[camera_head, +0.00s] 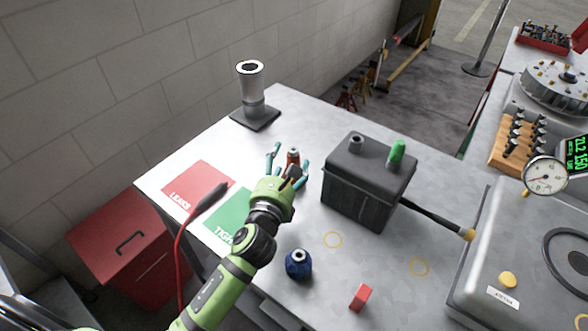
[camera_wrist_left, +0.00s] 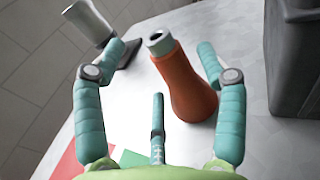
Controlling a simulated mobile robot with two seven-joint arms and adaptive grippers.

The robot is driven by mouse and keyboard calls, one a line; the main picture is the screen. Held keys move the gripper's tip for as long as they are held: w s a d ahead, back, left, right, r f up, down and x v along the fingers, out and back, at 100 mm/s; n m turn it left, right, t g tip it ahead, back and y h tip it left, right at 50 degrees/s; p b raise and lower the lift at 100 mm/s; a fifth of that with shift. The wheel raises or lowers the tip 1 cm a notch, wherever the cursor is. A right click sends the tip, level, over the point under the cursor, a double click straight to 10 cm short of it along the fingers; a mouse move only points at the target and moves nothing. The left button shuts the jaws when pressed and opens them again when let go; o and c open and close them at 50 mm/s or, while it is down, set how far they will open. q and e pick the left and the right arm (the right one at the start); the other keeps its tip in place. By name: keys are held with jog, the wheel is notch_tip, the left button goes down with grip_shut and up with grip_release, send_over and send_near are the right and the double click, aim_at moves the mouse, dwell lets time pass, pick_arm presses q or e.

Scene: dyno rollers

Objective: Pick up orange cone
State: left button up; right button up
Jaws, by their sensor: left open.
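The orange cone (camera_wrist_left: 183,82) stands upright on the grey table, a bottle-like shape with a narrow dark-holed top. In the head view only its upper part (camera_head: 293,156) shows; my gripper hides the rest. My left gripper (camera_head: 288,160) is open, with its teal fingers around the near side of the cone. In the left wrist view, its fingers (camera_wrist_left: 165,62) spread on both sides of the cone, which is closer to the right finger. I see no clear contact. My right gripper is not in view.
A dark grey box (camera_head: 362,180) stands close to the right of the cone. A grey pedestal (camera_head: 252,95) is behind. Red (camera_head: 186,184) and green (camera_head: 224,211) mats lie left, with a red-cabled probe (camera_head: 209,197). A blue jar (camera_head: 298,264) and red block (camera_head: 360,297) stand in front.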

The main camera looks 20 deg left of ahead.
pick_arm(q)
jog(key=shift+w, duration=0.7)
jog(key=shift+w+d, duration=0.1)
jog(key=shift+w, duration=0.25)
jog(key=shift+w+f, duration=0.1)
jog(key=shift+w, duration=0.05)
jog(key=c, duration=1.3)
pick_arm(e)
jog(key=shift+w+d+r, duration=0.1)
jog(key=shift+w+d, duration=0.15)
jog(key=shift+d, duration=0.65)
